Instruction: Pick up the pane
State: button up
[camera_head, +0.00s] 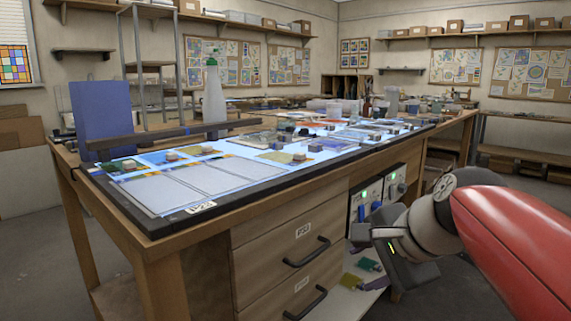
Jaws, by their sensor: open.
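Several flat panes lie on the lit table top. Pale grey panes (180,188) lie side by side near the front left corner. Blue and yellow panes (165,157) lie behind them with small blocks on top. I cannot tell which one is the task's pane. A blue upright panel (103,112) stands at the table's back left. My gripper (384,245) is at the right, below the table-top level, in front of the bench's right end. It is open and apart from the panes on the table. Its fingertips are hard to make out.
A white bottle with a green top (214,92) stands behind a dark bar on the table. Wooden drawers (290,245) with black handles are below. Green-lit units (365,200) and small coloured pieces (369,264) on a low shelf are near my gripper. Floor is clear at left front.

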jog(key=w+a+r+m+y, duration=0.2)
jog(key=w+r+m+y, duration=0.1)
jog(key=w+r+m, duration=0.5)
jog(key=m+t+y+b, duration=0.1)
jog(key=m+y, duration=0.2)
jog(key=m, duration=0.2)
send_near(303, 154)
jog(key=f, duration=0.2)
jog(key=shift+t, duration=0.3)
jog(key=x, duration=0.2)
jog(key=r+x, duration=0.1)
jog(key=x, duration=0.5)
jog(key=shift+w+a+r, duration=0.15)
jog(key=shift+w+a, duration=0.05)
jog(key=shift+a, duration=0.15)
grip_shut()
